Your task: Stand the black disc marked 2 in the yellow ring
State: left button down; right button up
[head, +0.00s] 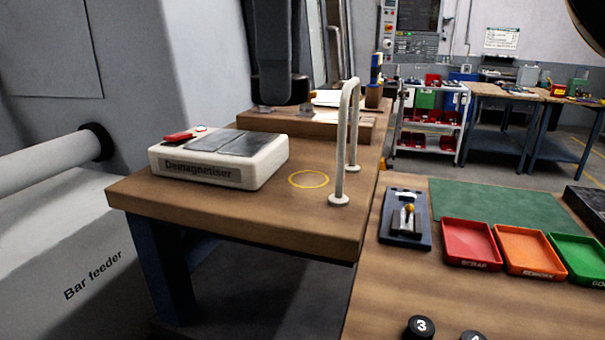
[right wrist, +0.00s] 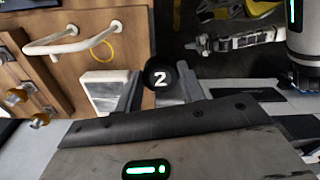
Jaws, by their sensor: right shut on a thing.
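The black disc marked 2 (right wrist: 160,77) is between the fingers of my right gripper (right wrist: 158,88) in the right wrist view, its white number facing the camera. That gripper is shut on it. The yellow ring (head: 309,171) lies flat and empty on the wooden bench in the head view, between the demagnetiser and a white rail. Part of the ring (right wrist: 108,48) also shows in the right wrist view, up and left of the disc and apart from it. I cannot make out my right gripper clearly in the head view. My left gripper is not in view.
The white demagnetiser (head: 219,160) stands left of the ring. The tall white rail (head: 342,145) rises just right of it. Discs marked 3 (head: 421,327) and 4 (head: 473,336) are on the nearer table. Red (head: 471,225), orange and green trays stand at right.

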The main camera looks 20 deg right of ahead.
jog(key=shift+w+d+f+m, duration=0.1)
jog(key=shift+w+m, duration=0.1)
jog(key=shift+m, duration=0.1)
send_near(310, 179)
jog(key=s+a+r, duration=0.2)
jog(key=s, duration=0.2)
jog(key=w+f, duration=0.1)
jog(key=w+d+f, duration=0.1)
jog(key=f, duration=0.1)
jog(key=w+f, duration=0.1)
jog(key=shift+d+f+b, duration=0.15)
jog(key=shift+d+b, duration=0.15)
jog(key=shift+d, duration=0.05)
jog(key=shift+w+d+f, duration=0.1)
jog(key=shift+w+f, duration=0.15)
jog(key=f, duration=0.3)
jog(key=shift+w+d+f, duration=0.1)
jog(key=shift+w+f, duration=0.1)
jog(key=shift+f, duration=0.1)
jog(key=shift+f, duration=0.25)
